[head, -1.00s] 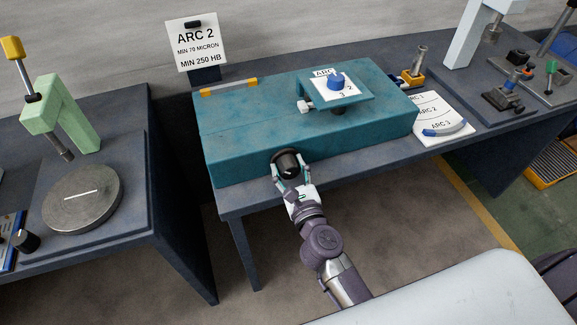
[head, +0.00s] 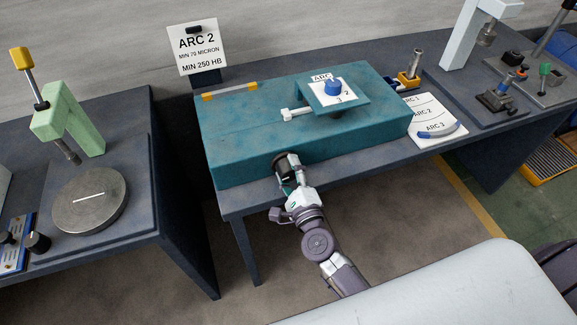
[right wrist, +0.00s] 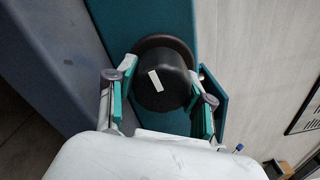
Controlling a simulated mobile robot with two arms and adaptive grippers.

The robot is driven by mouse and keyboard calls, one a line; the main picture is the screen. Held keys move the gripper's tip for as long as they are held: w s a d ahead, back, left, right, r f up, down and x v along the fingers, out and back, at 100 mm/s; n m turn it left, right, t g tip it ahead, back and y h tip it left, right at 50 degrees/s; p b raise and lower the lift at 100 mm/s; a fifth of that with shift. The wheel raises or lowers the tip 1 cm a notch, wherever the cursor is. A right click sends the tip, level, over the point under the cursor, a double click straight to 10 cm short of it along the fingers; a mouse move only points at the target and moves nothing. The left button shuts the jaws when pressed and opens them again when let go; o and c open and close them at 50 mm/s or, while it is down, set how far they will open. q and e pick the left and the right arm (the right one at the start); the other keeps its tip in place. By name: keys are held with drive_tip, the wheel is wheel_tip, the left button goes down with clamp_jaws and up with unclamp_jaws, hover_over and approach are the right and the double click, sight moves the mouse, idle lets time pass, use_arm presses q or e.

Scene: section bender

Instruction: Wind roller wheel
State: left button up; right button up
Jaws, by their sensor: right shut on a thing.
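The roller wheel (head: 284,162) is a black round knob on the front face of the teal bender housing (head: 245,138). My right gripper (head: 288,177) is shut on it, with the wrist visibly rolled. In the right wrist view the wheel (right wrist: 170,98) sits between the two teal-padded fingers of my right gripper (right wrist: 162,108), and a white mark on its face is tilted. On top of the housing, a white-tipped rod (head: 291,113) sticks out left of a teal plate with a blue dial (head: 333,87). My left gripper is not in view.
A sign reading ARC 2 (head: 198,50) stands behind the housing. A white arc card (head: 432,128) with a curved piece lies right of it. A left bench carries a round metal disc (head: 90,200) and a green stand (head: 75,120). Floor shows between the benches.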

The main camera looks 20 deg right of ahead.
drive_tip(key=n+p, duration=0.2)
drive_tip(key=n, duration=0.3)
drive_tip(key=shift+r+n, duration=0.1)
drive_tip(key=shift+n, duration=0.3)
drive_tip(key=shift+n+y+p, duration=0.3)
drive_tip(key=shift+n+p, duration=0.9)
drive_tip(key=shift+n, duration=1.2)
drive_tip(key=o, duration=1.2)
drive_tip(key=shift+s, duration=0.1)
drive_tip(key=s, duration=1.2)
drive_tip(key=shift+d+f, duration=0.2)
drive_tip(key=shift+d, duration=0.05)
